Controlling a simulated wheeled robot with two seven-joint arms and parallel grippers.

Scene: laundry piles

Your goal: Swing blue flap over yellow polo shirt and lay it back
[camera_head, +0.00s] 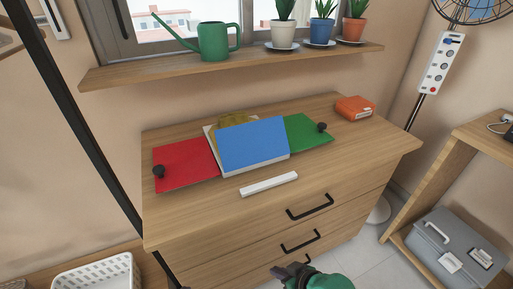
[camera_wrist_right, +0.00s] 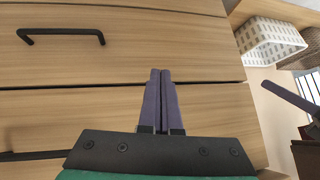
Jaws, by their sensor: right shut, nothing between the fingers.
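The blue flap (camera_head: 253,143) lies over the middle of the folding board on the dresser, slightly tilted. The yellow polo shirt (camera_head: 231,121) shows only as a strip behind the flap's back edge; the rest is hidden. The red panel (camera_head: 184,164) lies at the left and the green panel (camera_head: 306,132) at the right, each with a black knob. My right gripper (camera_head: 285,271) is low in front of the drawers, away from the board. In the right wrist view its fingers (camera_wrist_right: 160,75) are together and empty. A purple-grey finger, apparently my left gripper (camera_wrist_right: 292,101), shows at the right edge there.
A white bar (camera_head: 268,184) lies on the dresser top (camera_head: 215,204) in front of the board. An orange book-like item (camera_head: 355,108) is at the back right. A shelf (camera_head: 180,75) with a watering can and potted plants is above. Black drawer handles (camera_head: 310,207) stick out below.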

